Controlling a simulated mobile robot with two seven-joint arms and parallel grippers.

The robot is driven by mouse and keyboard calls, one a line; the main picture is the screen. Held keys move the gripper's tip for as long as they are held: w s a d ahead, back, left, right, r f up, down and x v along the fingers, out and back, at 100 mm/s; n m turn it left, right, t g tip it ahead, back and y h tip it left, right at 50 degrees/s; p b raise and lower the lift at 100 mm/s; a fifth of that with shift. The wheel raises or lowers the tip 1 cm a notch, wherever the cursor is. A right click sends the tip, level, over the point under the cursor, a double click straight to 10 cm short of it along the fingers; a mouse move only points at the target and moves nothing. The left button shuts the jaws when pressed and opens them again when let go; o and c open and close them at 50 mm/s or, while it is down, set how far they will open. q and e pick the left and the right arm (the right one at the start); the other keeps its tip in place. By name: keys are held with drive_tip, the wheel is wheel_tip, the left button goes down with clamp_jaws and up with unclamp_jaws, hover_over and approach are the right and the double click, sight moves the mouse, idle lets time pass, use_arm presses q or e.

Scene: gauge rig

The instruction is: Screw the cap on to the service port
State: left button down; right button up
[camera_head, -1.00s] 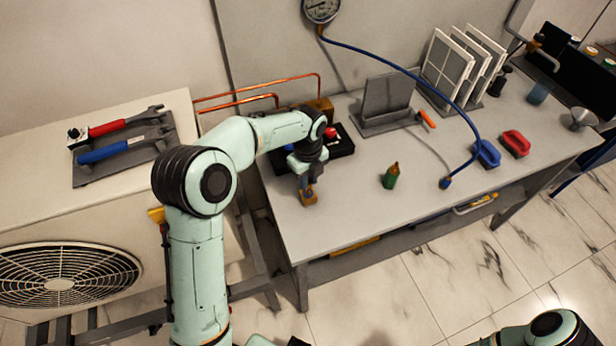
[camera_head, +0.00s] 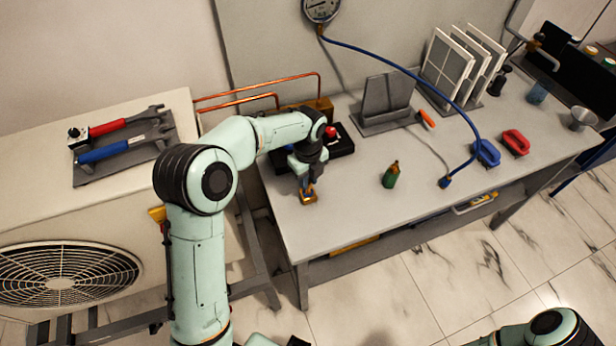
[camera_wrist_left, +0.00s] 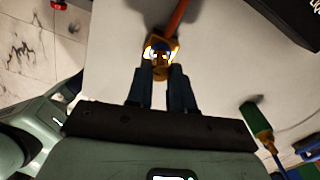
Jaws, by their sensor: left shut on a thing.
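My left gripper (camera_head: 308,192) points down over the front left part of the grey bench. It is shut on a small brass piece, which looks like the cap (camera_wrist_left: 160,72), seen between the fingertips in the left wrist view. Right beyond the cap is a larger brass body with a bright ring, which looks like the service port (camera_wrist_left: 160,46). An orange-brown pipe (camera_wrist_left: 178,18) runs away from it. The cap appears at or against the port; the fingers hide whether the threads meet. My right gripper is out of view; only part of that arm shows at lower right.
A black unit with a red knob (camera_head: 331,132) stands just behind the left gripper, near copper pipes (camera_head: 250,95). A blue hose (camera_head: 440,85) ends on the bench. The bench front between gripper and bottle is clear.

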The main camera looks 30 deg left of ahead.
use_arm(q)
drive_tip(key=shift+f+b, duration=0.35)
drive_tip(key=shift+f, duration=0.65)
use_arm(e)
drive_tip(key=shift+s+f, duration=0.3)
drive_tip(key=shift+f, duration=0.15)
use_arm(q)
drive_tip(key=shift+f, duration=0.1)
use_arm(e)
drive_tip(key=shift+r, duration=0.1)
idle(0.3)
use_arm(q)
drive_tip(key=shift+m+p, duration=0.4)
drive_tip(key=shift+m, duration=0.3)
drive_tip(key=shift+m+p, duration=0.75)
drive_tip(key=shift+m, duration=1.15)
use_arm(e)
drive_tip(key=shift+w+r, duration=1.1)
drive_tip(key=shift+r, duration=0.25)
use_arm(q)
drive_tip(key=shift+m+p, duration=0.3)
drive_tip(key=shift+m, duration=0.3)
drive_tip(key=shift+m+p, duration=0.9)
drive_tip(key=shift+m, duration=1.1)
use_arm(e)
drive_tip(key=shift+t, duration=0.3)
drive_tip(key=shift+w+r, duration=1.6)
